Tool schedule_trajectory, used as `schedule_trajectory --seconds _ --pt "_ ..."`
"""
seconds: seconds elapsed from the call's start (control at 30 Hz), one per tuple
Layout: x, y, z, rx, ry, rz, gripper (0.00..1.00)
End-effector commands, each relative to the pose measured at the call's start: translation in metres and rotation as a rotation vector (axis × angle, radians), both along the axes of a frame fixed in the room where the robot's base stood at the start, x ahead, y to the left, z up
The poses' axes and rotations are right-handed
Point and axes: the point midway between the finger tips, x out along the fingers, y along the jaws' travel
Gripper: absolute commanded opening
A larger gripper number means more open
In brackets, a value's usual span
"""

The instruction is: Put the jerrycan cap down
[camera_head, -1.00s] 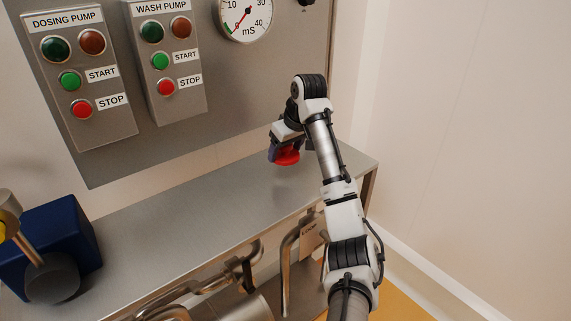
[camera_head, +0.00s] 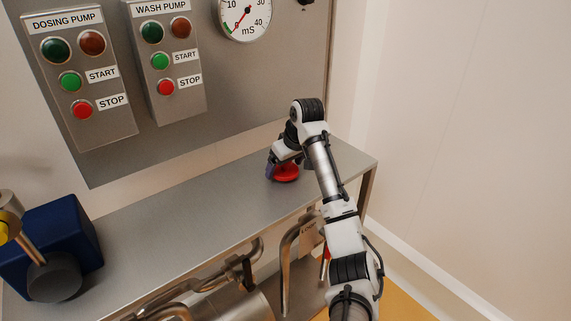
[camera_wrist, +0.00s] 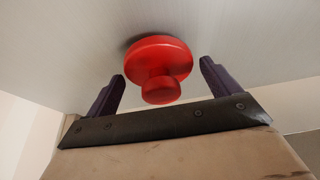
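The red jerrycan cap (camera_head: 287,174) is on the steel shelf (camera_head: 200,213), near its right end. In the wrist view the cap (camera_wrist: 158,54) shows as a wide disc with a smaller round knob facing my gripper. A dark shadow lies close along the disc's edge, and the cap appears to rest on the shelf. My gripper (camera_wrist: 162,69) is open, with one dark finger on each side of the cap. Gaps show between the fingers and the knob. In the head view my gripper (camera_head: 282,164) is just above the cap and partly hides it.
A dark blue motor-like block (camera_head: 55,240) stands at the shelf's left end. The shelf between it and the cap is clear. Behind are the dosing pump panel (camera_head: 75,75), wash pump panel (camera_head: 168,60) and a gauge (camera_head: 245,14). Metal pipes (camera_head: 245,268) run below the shelf's front edge.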

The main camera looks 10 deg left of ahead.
Motion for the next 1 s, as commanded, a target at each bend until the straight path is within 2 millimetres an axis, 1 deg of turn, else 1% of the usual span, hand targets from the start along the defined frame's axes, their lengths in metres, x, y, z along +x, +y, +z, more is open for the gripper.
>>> schedule_trajectory --seconds 0.3,0.43,0.57,0.8,0.9,1.0 --pt "0.0 0.0 0.001 0.0 0.0 0.0 0.92" --pt "-0.002 -0.003 0.011 0.0 -0.002 0.001 0.92" --pt "-0.007 -0.01 0.033 0.0 -0.005 0.001 0.92" --pt "-0.019 -0.027 0.082 -0.001 -0.004 -0.001 0.92" --pt "-0.023 -0.032 0.098 -0.002 -0.004 -0.002 0.92" --pt "-0.025 -0.035 0.108 -0.002 -0.003 -0.002 0.92"
